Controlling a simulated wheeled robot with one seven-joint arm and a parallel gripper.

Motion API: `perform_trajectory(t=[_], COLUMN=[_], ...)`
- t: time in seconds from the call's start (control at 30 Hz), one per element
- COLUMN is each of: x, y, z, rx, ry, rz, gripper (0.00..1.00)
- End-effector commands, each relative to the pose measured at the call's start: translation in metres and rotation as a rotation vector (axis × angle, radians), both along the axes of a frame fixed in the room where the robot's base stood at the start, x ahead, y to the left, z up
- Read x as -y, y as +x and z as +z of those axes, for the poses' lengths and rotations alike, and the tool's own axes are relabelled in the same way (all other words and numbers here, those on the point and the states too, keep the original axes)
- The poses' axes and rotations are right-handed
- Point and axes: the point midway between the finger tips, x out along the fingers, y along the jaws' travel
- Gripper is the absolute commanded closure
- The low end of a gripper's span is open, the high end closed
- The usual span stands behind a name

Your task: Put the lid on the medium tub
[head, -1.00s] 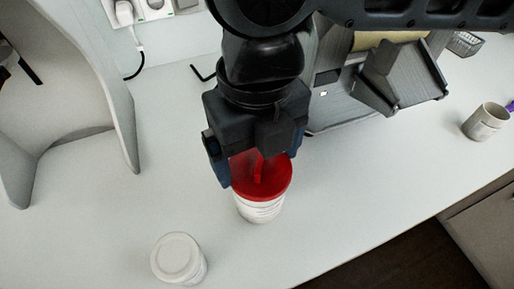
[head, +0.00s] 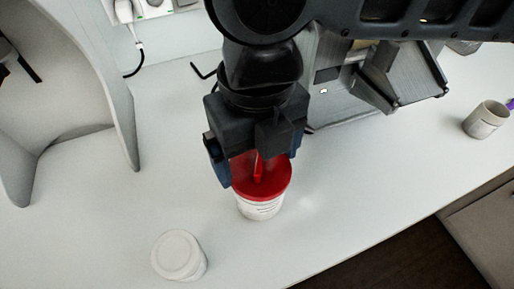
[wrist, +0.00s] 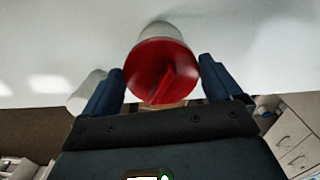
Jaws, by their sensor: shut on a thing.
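A red lid (head: 270,186) with a raised grip across its top is at the mouth of a white tub (head: 260,209) with printing on its side. The tub stands upright on the counter. My gripper (head: 259,168) is above it, pointing down, and is shut on the red lid. In the wrist view the lid (wrist: 160,65) lies between the two dark blue fingers, with the tub (wrist: 161,29) showing behind it. I cannot tell whether the lid is fully seated, as its far edge is hidden by my gripper.
A second white tub (head: 179,256) with a white top stands front left, apart from the first. A grey machine (head: 385,78) is behind at right. A cup (head: 486,120) stands far right. A curved grey panel (head: 95,75) is at left. The counter's front edge runs at lower right.

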Motion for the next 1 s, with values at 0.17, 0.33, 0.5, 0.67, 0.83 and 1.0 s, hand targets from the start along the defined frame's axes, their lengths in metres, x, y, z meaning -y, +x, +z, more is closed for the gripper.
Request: perform_trajectory(t=[0.17,0.33,0.5,0.67,0.83,1.0], x=[0.0001,0.0,-0.0002,-0.0003,-0.0002,-0.0001], y=[0.0001,0.0001,0.0,-0.0001,0.0,0.0], z=[0.0,-0.0001,-0.0017,-0.0031,-0.0031,-0.0031], rx=[0.0,0.0,0.0,0.0,0.0,0.0], ry=[0.0,0.0,0.001,0.001,0.001,0.0], rz=[0.0,0.0,0.0,0.0,0.0,0.0], gripper=[0.36,0.36,0.36,0.36,0.36,0.0])
